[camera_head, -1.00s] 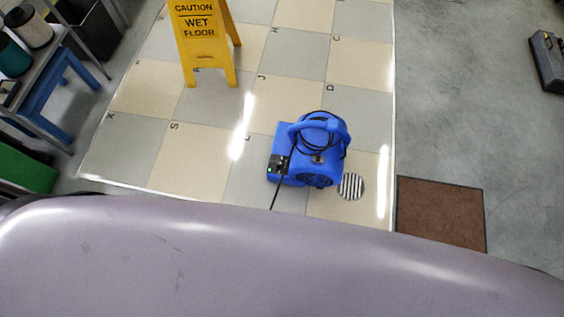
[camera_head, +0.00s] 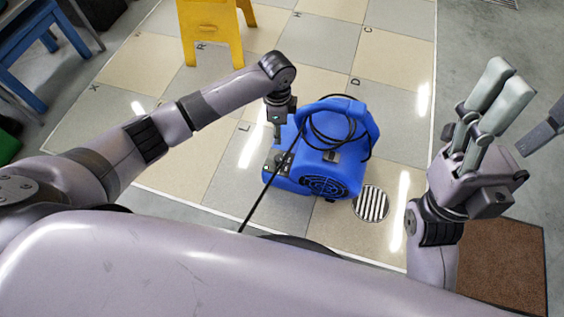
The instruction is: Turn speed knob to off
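A blue floor blower (camera_head: 325,180) stands on the tiled floor near the middle of the view, with a black cord looped over its handle. Its dark control panel (camera_head: 279,163) is on its left side. The speed knob is too small to make out there. My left gripper (camera_head: 277,130) points down just above the panel, seen end-on. I cannot tell whether it touches the blower or how its fingers are set.
A yellow wet-floor sign (camera_head: 212,38) stands behind the blower. A striped round drain (camera_head: 371,203) lies right of it and a brown mat (camera_head: 500,265) farther right. A blue stand (camera_head: 45,50) is at the far left. The black cord (camera_head: 262,205) runs toward me.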

